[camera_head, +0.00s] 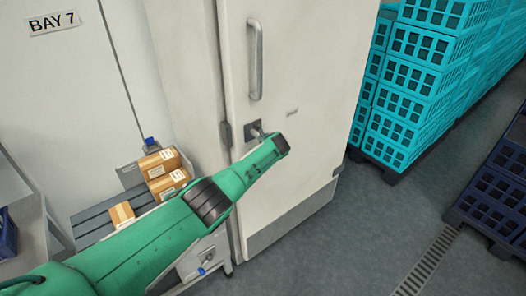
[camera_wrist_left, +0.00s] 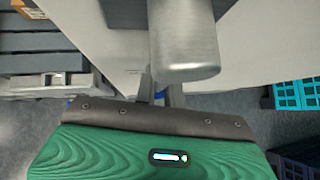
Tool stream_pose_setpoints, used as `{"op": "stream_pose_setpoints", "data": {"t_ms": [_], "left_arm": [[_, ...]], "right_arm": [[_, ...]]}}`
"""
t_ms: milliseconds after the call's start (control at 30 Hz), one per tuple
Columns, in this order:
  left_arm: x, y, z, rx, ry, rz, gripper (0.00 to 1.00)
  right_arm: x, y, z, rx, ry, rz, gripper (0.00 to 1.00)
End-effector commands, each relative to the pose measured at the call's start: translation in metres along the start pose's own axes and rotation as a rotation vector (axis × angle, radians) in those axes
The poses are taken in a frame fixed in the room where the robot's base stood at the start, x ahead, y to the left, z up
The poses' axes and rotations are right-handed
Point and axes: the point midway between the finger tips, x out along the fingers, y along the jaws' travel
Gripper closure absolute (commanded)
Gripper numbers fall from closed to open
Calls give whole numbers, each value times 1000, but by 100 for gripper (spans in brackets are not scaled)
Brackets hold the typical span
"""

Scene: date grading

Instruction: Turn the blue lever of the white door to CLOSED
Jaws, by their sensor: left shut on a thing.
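The white door (camera_head: 305,70) stands in the middle of the head view with a grey upright handle (camera_head: 255,60). Below the handle is a dark square plate (camera_head: 252,130) with a short grey part sticking out. My left gripper (camera_wrist_left: 160,94) is shut at this plate; its fingers are mostly hidden behind my green wrist in the head view. In the left wrist view a small bit of blue shows by the fingertips, which I take as the blue lever in their grip. The lever's angle and any CLOSED mark cannot be made out. My right gripper is not in view.
Cartons (camera_head: 163,163) lie on a grey slatted surface (camera_head: 95,222) left of the door. Stacked turquoise crates (camera_head: 405,95) stand to the right, with dark blue crates (camera_head: 495,195) at the right edge. The floor (camera_head: 350,240) before the door is clear. A "BAY 7" sign (camera_head: 54,22) hangs upper left.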

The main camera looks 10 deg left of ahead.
Motion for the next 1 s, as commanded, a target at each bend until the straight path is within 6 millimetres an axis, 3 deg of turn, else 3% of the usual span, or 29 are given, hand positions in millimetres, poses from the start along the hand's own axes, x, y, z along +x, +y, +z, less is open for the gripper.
{"op": "stream_pose_setpoints", "data": {"t_ms": [733,767,833,1000], "left_arm": [[1,10,-5,62,23,65,100],[1,10,-6,62,23,65,84],[1,10,-6,61,23,65,70],[0,9,-4,60,20,62,68]], "right_arm": [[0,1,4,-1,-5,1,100],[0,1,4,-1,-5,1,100],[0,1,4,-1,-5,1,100],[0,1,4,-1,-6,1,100]]}}
